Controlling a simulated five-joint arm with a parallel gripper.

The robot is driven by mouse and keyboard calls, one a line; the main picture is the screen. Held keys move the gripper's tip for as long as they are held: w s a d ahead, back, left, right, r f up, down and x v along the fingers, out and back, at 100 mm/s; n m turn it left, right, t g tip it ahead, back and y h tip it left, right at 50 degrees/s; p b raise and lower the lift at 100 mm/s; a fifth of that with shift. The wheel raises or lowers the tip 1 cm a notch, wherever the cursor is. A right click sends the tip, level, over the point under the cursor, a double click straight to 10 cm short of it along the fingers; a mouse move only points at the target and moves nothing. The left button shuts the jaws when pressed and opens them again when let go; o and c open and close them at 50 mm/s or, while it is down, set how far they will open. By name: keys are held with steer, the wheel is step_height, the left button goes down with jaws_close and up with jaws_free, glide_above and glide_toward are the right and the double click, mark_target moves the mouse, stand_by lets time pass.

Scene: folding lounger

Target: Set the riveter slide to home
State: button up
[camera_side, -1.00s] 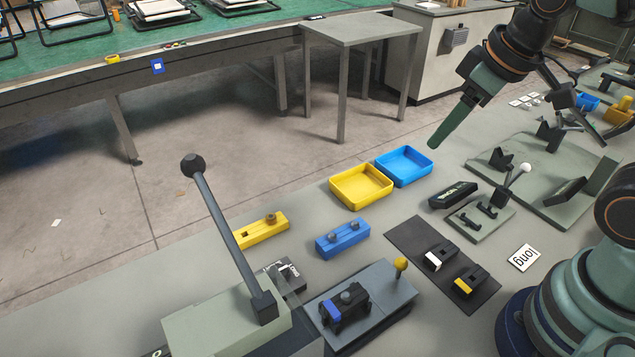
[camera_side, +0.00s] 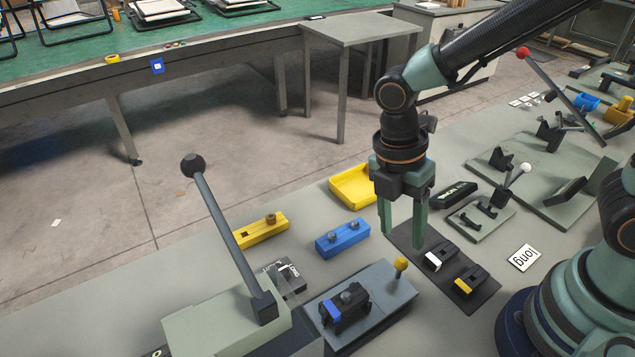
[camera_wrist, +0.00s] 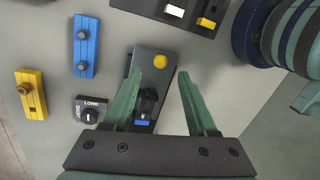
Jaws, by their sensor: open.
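The riveter (camera_side: 185,328) is a grey-green block with a long dark lever and black ball (camera_side: 193,165), standing upright and tilted to the left. Beside it lies the blue-grey slide plate (camera_side: 385,290) with a yellow-knobbed post (camera_side: 401,265) at its right end. A black holder with a blue tab (camera_side: 343,306) sits on the plate. My gripper (camera_side: 402,240) is open and empty, pointing down, above and behind the yellow knob.
A blue block (camera_side: 342,239) and a yellow block (camera_side: 262,230) lie to the left. A black dial marked LONG and SHORT (camera_wrist: 89,111) is beside the plate. A dark mat (camera_side: 480,297) with two small holders lies right. A yellow tray (camera_side: 352,188) stands behind.

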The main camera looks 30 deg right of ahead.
mark_target(400, 260)
steer(key=f, duration=0.2)
steer(key=s+f, duration=0.1)
steer(key=f, duration=0.5)
steer(key=shift+s+d+f, duration=0.2)
steer(key=shift+s, duration=0.1)
steer(key=shift+c, duration=0.3)
jaws_close()
steer(key=shift+a, duration=0.1)
stand_by(0.7)
